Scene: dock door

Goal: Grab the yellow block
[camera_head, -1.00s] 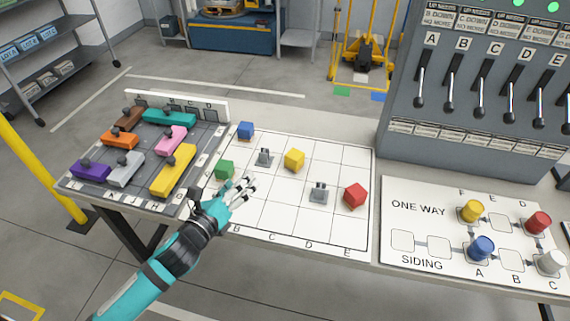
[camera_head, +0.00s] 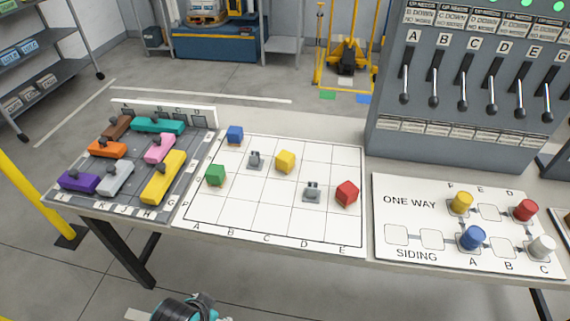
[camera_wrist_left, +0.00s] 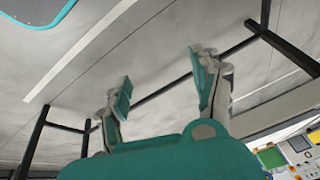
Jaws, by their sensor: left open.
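The yellow block (camera_head: 285,161) is a small cube on the white lettered grid board (camera_head: 265,222), in its upper middle part. A grey bracket-like piece (camera_head: 255,160) stands to its left. In the head view only part of my left arm shows at the bottom edge, below and in front of the table, well away from the block. In the left wrist view my left gripper (camera_wrist_left: 163,95) is open and empty, with its two fingers apart above the floor and table legs. My right gripper is in neither view.
Blue (camera_head: 235,134), green (camera_head: 215,174) and red (camera_head: 347,193) blocks and another grey piece (camera_head: 312,192) share the grid. A tray of coloured sliding pieces (camera_head: 130,190) lies left. The peg board (camera_head: 410,214) and lever panel (camera_head: 440,100) are right.

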